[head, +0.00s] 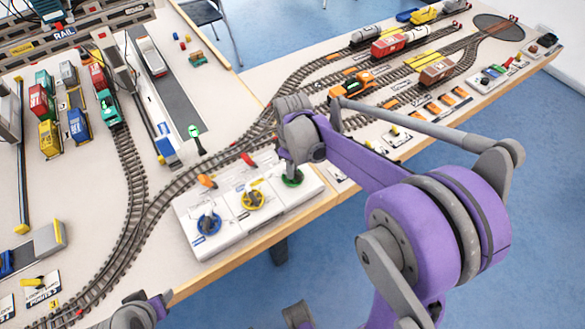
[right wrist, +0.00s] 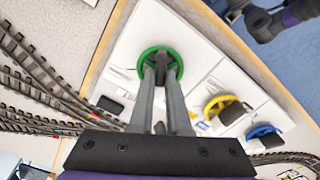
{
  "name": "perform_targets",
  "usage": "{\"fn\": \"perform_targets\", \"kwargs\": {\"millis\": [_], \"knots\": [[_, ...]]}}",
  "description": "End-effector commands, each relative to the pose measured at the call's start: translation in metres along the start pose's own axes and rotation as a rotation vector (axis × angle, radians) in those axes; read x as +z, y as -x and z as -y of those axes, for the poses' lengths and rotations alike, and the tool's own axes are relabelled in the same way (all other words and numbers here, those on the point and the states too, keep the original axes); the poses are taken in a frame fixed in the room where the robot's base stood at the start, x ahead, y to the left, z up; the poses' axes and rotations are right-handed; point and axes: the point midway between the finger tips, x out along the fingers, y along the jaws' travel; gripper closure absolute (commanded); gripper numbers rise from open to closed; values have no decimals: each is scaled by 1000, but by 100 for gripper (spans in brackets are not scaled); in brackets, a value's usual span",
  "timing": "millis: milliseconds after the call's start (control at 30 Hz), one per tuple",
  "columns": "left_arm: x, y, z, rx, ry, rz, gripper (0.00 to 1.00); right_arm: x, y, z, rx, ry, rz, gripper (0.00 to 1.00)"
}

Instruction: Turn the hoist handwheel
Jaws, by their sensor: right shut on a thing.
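Three handwheels stand in a row on white panels: a blue handwheel (head: 207,222), a yellow handwheel (head: 253,201) and a green handwheel (head: 292,179). In the right wrist view the green handwheel (right wrist: 144,72) is closest, with the yellow handwheel (right wrist: 210,106) and blue handwheel (right wrist: 250,131) to its right. My right gripper (right wrist: 161,66) is shut on the dark middle part of the green handwheel. In the head view my right gripper (head: 291,171) comes down on it and hides part of it. Grey and purple parts of my left arm show at the bottom; its fingers are not clear.
Model railway tracks (head: 160,205) curve past the white panels (head: 205,245), with orange and red levers (head: 207,181) beside them. Coloured containers (head: 78,125) and a green locomotive (head: 109,109) stand at the left. The table's front edge runs close to the panels.

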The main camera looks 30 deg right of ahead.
Motion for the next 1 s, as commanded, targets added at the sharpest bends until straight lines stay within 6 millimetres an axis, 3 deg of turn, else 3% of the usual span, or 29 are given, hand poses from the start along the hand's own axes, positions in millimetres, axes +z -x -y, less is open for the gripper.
{"fn": "perform_targets", "kwargs": {"millis": [600,1000], "knots": [[3,-5,0,0,0,2,50,0,0,-1,1,-568,0,100],[4,-6,0,0,0,3,50,0,0,-1,1,-792,0,100]]}}
